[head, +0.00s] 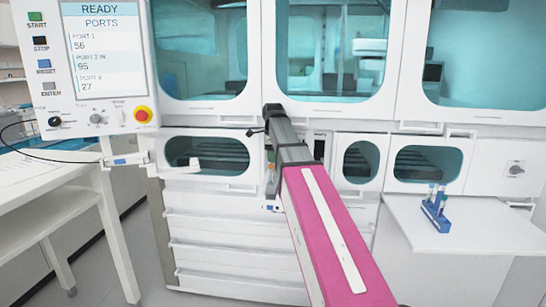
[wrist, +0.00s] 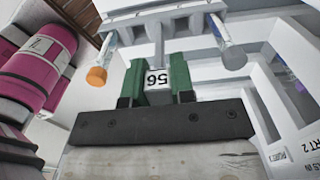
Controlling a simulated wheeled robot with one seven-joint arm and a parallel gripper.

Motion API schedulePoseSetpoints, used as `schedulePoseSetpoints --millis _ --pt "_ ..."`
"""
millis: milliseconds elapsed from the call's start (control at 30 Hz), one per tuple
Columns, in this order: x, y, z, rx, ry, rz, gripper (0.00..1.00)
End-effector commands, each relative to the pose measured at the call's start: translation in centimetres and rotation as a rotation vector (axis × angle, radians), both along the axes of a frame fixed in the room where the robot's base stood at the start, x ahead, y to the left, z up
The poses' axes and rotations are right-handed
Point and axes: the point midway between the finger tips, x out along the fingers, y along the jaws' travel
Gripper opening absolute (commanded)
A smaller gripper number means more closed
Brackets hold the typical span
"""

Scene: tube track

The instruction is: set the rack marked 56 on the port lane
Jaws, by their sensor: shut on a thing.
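In the wrist view the green fingers of my gripper (wrist: 157,84) are shut on the tab marked 56 of the rack (wrist: 170,14). A screen (head: 103,45) lists port 1 with 56, port 2 in with 95 and port 4 with 27. In the wrist view, pale lane walls (wrist: 268,92) show at the right; which lane is the port lane I cannot tell.
A blue rack with tubes (head: 435,209) stands on the white shelf (head: 480,235) at the right. White machine drawers (head: 230,235) are behind my arm. A white table (head: 45,190) stands at the left.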

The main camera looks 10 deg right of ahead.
Motion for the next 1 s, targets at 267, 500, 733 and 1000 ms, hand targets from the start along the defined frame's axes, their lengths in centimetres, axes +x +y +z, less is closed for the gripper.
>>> schedulePoseSetpoints --millis 267,500,733,1000 --pt "0.01 0.02 -0.08 0.000 0.000 0.000 0.00" --pt "-0.01 0.01 -0.41 0.000 0.000 0.000 0.00" --pt "0.00 0.01 -0.89 0.000 0.000 0.000 0.00" --pt "0.00 0.01 -0.89 0.000 0.000 0.000 0.00"
